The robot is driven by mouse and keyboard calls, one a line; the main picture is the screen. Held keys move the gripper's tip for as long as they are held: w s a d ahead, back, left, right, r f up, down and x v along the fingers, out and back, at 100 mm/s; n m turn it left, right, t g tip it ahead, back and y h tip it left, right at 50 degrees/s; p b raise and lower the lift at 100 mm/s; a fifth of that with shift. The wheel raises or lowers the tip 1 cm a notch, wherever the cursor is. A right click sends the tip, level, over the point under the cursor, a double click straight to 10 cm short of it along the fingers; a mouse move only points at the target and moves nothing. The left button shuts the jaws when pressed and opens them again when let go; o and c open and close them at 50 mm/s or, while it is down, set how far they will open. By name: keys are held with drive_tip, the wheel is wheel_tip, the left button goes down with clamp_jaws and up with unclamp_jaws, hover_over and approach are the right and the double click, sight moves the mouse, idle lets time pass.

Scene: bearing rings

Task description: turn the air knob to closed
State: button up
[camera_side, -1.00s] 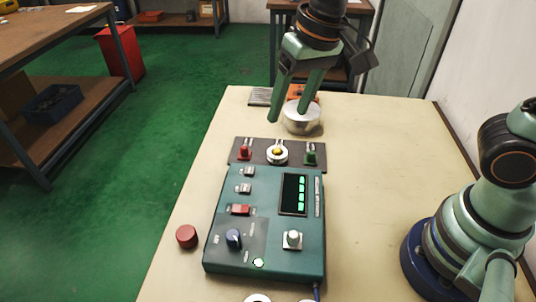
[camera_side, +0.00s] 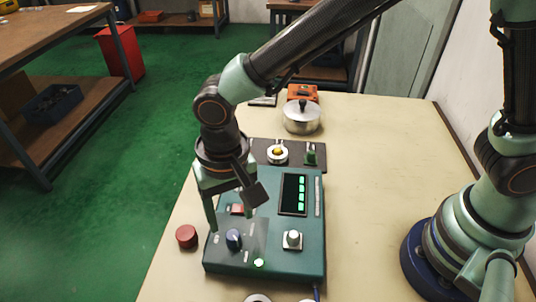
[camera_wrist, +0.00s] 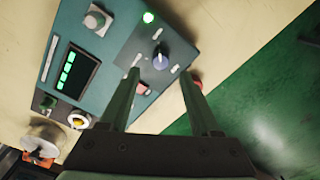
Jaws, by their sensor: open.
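A teal control box (camera_side: 265,262) lies on the table. A blue knob (camera_side: 233,239) stands on its grey lower-left panel; it also shows in the wrist view (camera_wrist: 161,57). A white knob (camera_side: 292,239) on a pale square plate is to its right. The labels are too small to read, so I cannot tell which knob is marked air. My gripper (camera_side: 236,212) is open and empty above the left part of the box, pointing down. In the wrist view the blue knob shows just beyond the gap between the fingertips. The fingers appear clear of it.
A red switch (camera_side: 237,209), a green lamp (camera_side: 259,263) and a lit display (camera_side: 293,195) are on the box. A red cylinder (camera_side: 186,236) stands left of it. Behind are a dark plate (camera_side: 316,146) with coloured controls and a lidded metal pot (camera_side: 301,118).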

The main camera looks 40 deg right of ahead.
sight(233, 234)
drive_tip(key=shift+a+f, duration=0.1)
drive_tip(key=shift+f, duration=2.65)
clamp_jaws()
